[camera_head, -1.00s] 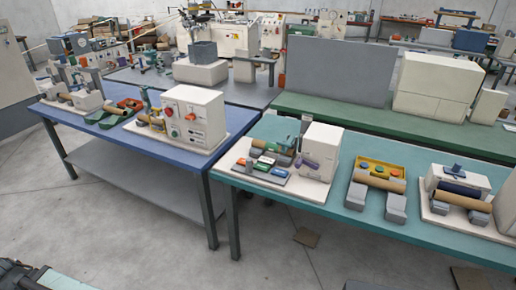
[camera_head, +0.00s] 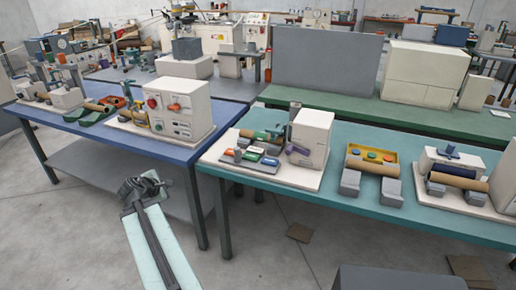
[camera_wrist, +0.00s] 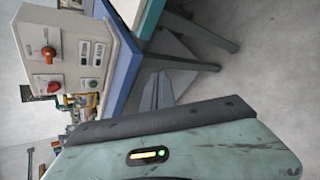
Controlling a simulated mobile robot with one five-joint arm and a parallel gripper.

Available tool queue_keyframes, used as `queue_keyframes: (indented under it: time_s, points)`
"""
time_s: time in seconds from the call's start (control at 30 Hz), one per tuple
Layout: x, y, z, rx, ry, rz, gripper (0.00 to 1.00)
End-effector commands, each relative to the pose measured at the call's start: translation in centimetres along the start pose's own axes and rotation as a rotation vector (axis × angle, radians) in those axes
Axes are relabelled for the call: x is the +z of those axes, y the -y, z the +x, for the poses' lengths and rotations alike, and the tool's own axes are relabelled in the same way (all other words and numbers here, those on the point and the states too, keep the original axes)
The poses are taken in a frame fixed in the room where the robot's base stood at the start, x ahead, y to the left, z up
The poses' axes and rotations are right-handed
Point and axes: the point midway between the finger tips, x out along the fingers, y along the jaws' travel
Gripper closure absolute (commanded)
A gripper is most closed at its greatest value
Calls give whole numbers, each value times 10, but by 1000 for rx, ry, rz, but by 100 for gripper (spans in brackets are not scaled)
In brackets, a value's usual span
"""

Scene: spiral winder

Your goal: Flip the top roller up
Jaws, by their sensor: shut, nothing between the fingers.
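Several stations with rollers stand on the tables, and I cannot tell for sure which holds the top roller. On the teal table, a white machine (camera_head: 312,136) has a tan roller with green parts (camera_head: 262,137) at its left. At the right, a dark blue roller (camera_head: 455,163) lies beside a tan roller (camera_head: 457,180). My gripper (camera_head: 143,186) is shut and empty, in front of the blue table, touching no roller.
The blue table (camera_head: 90,128) and teal table (camera_head: 345,210) meet near the middle, with legs below. A yellow tray with buttons (camera_head: 372,153) and grey blocks sit on the teal table. A grey box-like shape (camera_head: 400,278) is at the bottom right.

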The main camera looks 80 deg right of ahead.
Motion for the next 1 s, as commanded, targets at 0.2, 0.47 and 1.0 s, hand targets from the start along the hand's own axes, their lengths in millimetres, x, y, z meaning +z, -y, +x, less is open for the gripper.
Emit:
queue_keyframes:
  time_s: [0.2,0.47,1.0]
  points:
    - [220,20,90,84,373,-545,100]
    - [324,41,104,27,548,-903,100]
    - [307,30,103,54,538,-930,100]
